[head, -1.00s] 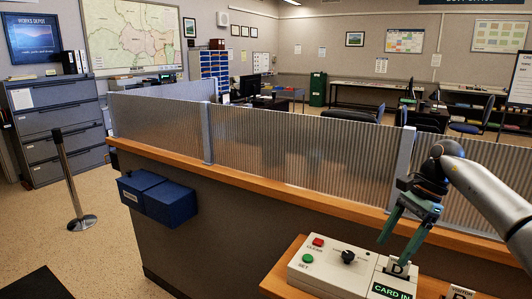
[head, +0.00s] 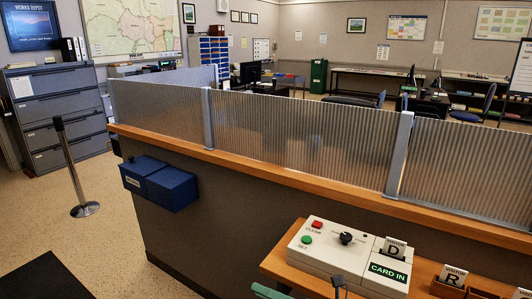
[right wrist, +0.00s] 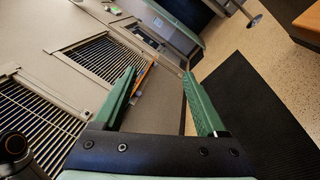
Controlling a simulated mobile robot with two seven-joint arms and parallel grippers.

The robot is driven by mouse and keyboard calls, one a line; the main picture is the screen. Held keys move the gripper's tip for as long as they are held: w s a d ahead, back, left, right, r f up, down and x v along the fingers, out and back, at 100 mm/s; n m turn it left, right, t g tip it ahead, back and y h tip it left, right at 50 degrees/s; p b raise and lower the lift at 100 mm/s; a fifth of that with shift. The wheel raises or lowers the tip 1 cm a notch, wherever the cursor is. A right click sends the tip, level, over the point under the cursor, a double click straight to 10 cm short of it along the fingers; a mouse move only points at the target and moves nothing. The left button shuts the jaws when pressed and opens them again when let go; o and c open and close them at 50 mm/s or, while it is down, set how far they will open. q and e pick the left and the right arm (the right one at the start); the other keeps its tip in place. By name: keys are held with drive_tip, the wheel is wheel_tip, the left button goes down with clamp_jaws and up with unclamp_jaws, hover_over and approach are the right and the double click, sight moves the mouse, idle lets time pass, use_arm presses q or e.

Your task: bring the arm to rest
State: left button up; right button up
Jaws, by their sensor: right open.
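My right gripper (right wrist: 159,76) is open and empty in the right wrist view, its two green fingers apart. In the head view only a green part of it (head: 270,291) shows at the bottom edge, in front of the counter shelf and left of the control box. The pale control box (head: 335,252) has a red button, a green button, a black knob and a lit CARD IN sign (head: 388,273). A card marked D (head: 395,247) stands upright at the box's slot, apart from my gripper. My left gripper is not in view.
A second card marked R (head: 453,276) stands in a wooden holder right of the box. The counter with its corrugated screen (head: 300,130) runs across the front. Blue boxes (head: 170,187) hang on its left side. A post (head: 72,170) stands on open floor at left.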

drive_tip(key=s+d+f+m+t+h, duration=0.35)
drive_tip(key=d+f+m+h, duration=0.2)
drive_tip(key=m, duration=0.65)
drive_tip(key=s+d+f+m+t+h, duration=0.35)
drive_tip(key=f+m+h, duration=0.3)
drive_tip(key=m, duration=0.55)
drive_tip(key=s+d+f+m+g+h, duration=0.2)
drive_tip(key=s+d+f+m, duration=0.2)
drive_tip(key=s, duration=0.3)
drive_tip(key=s+d+f+m+g+h, duration=0.2)
drive_tip(key=s+d+f+m+g, duration=0.1)
drive_tip(key=s+f+m, duration=0.4)
drive_tip(key=shift+s+d+f, duration=0.15)
drive_tip(key=shift+s+d, duration=0.2)
drive_tip(key=shift+s, duration=0.45)
